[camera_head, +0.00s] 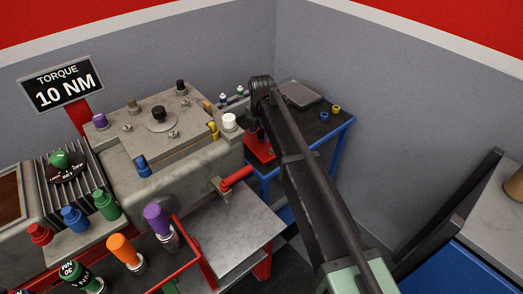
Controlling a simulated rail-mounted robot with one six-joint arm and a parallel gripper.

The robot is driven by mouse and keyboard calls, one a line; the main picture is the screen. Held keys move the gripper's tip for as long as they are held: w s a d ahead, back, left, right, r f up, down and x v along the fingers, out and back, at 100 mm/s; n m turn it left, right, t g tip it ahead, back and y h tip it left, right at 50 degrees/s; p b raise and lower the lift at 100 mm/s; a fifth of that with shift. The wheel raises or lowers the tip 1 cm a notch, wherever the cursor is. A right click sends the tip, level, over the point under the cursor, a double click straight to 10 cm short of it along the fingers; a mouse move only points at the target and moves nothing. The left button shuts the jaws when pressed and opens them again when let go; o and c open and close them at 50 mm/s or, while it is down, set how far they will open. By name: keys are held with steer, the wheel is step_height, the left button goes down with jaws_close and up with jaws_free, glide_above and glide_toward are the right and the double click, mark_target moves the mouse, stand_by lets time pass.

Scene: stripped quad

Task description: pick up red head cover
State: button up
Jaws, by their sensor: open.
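A red flat piece (260,150), which looks like the red head cover, lies on the left part of the dark-topped blue table (318,124). My gripper (256,133) is open and points down, just above or at this piece. My arm reaches over the table from the lower right and hides part of the piece. I cannot tell whether the fingers touch it.
A large grey metal block (170,135) with coloured knobs stands to the left. A red handle (237,177) sticks out from it near the table. A grey tray (300,94) and small rings (336,108) lie at the table's back. Grey walls close off the corner.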

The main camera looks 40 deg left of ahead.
mark_target(261, 132)
steer(key=shift+f, duration=0.75)
steer(key=shift+r, duration=0.25)
jaws_close()
steer(key=shift+r, duration=0.1)
step_height(261, 132, up, 20)
steer(key=p, duration=2)
steer(key=shift+p, duration=0.3)
